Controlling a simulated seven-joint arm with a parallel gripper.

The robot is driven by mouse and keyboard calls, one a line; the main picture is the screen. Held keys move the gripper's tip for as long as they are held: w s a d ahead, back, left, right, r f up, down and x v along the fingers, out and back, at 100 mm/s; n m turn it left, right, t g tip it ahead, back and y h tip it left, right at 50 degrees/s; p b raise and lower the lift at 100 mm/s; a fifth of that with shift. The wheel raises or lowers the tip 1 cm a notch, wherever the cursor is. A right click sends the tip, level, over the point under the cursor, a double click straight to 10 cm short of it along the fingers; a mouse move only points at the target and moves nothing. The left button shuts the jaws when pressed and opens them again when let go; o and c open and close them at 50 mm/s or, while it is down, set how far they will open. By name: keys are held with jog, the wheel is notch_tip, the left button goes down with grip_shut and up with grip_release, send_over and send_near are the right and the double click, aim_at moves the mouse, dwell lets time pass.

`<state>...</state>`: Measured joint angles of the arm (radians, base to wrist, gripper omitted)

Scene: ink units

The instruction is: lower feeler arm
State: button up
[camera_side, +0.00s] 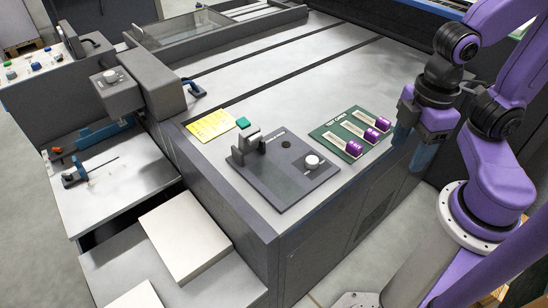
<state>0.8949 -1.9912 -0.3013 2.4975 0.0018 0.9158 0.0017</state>
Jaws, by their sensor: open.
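A dark instrument plate (285,181) lies on the front corner of the grey machine bed. On its left side stands a small dark upright bracket (244,158) with a pale block (252,137) beside it. This may be the feeler arm's unit, but I cannot tell the arm itself clearly at this size. A silver round knob (312,161) sits at the plate's right, with a dark round hole behind it. My gripper (411,148) is open and empty, pointing down at the right end of the bed, well to the right of the plate and apart from it.
A green card (350,132) with several purple-ended pieces (382,124) lies between the plate and my gripper. Pale stacks (185,235) stand front left. The bed behind is largely clear.

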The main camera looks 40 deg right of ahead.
jog(key=w+a+r+m, duration=0.3)
jog(key=w+a, duration=0.3)
jog(key=w, duration=0.2)
jog(key=r+m, duration=0.1)
jog(key=m, duration=0.9)
send_over(242, 120)
notch_tip(242, 120, down, 16)
jog(key=shift+f, duration=0.15)
grip_shut()
